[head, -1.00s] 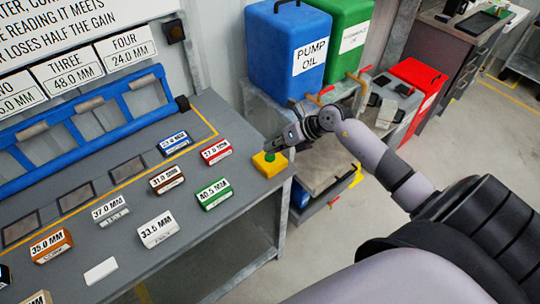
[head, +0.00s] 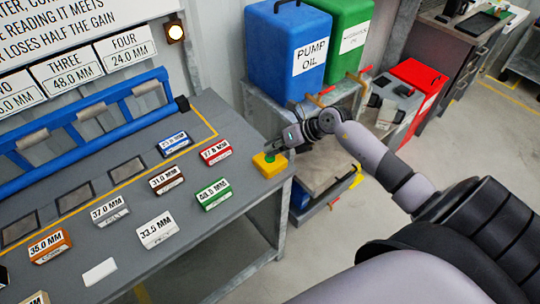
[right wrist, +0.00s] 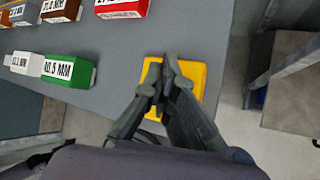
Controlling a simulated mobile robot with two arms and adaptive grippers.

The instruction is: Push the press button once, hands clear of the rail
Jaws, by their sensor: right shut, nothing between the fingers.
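The press button is a yellow box with a green top (head: 269,161) at the right end of the grey bench. My right gripper (head: 270,149) is shut and empty, with its fingertips at the green top. In the right wrist view the shut fingers (right wrist: 168,72) cover the middle of the yellow box (right wrist: 197,77) and hide the green top. Whether they touch it is hard to tell. The blue rail (head: 100,124) runs along the back of the bench, well left of my right gripper. My left gripper is not in view.
Labelled blocks lie on the bench, including a red one (head: 216,152) and a green one (head: 214,194) near the button. A lit lamp (head: 175,32) is on the wall. Blue (head: 285,60) and green (head: 345,35) oil containers stand behind my right arm.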

